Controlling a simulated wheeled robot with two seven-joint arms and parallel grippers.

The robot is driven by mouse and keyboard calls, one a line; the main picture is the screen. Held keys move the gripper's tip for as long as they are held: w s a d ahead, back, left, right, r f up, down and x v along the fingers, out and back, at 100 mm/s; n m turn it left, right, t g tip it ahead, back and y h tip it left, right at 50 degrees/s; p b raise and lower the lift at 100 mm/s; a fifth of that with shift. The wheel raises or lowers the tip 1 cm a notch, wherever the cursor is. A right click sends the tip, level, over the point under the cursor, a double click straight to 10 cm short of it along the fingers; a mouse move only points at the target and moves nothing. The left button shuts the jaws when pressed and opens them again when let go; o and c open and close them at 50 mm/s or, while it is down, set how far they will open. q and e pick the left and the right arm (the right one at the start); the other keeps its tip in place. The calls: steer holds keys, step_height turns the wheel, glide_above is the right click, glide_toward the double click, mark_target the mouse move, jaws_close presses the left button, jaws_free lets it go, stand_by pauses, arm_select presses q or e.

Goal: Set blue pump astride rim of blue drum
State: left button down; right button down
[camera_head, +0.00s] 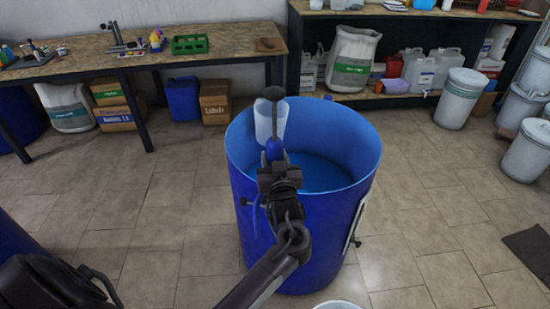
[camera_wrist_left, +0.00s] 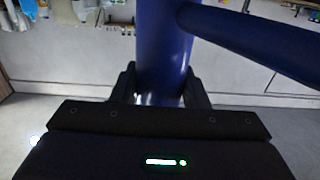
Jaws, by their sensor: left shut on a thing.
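The blue drum (camera_head: 310,240) stands open-topped on the tiled floor in the middle of the head view. My left gripper (camera_head: 272,168) reaches over the drum's near side and is shut on the blue pump (camera_head: 274,150). The pump looks upright, with a dark rod and knob above its blue body. In the left wrist view its blue barrel (camera_wrist_left: 163,50) stands between my fingers (camera_wrist_left: 160,88), with a blue spout running right. A thin blue hose hangs beside the drum. My gripper and arm hide the near rim, so whether the pump touches it cannot be told. My right gripper is out of view.
A pale translucent container (camera_head: 266,124) shows at the drum's far left rim, behind the pump. A pale fitting (camera_head: 355,225) is on the drum's right side. A workbench (camera_head: 120,58) and shelves (camera_head: 400,98) stand behind; white drums (camera_head: 462,98) are at right. Tiled floor around is mostly clear.

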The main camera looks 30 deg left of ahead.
arm_select(q)
steer(key=shift+r, duration=0.25)
steer(key=c, duration=0.7)
jaws_free()
steer(key=shift+c, duration=0.2)
steer(key=shift+s+f, duration=0.1)
steer(key=shift+f, duration=0.25)
steer(key=b+v, duration=0.1)
steer(key=v, duration=0.6)
steer(key=shift+s+d+r, duration=0.25)
steer(key=shift+d, duration=0.05)
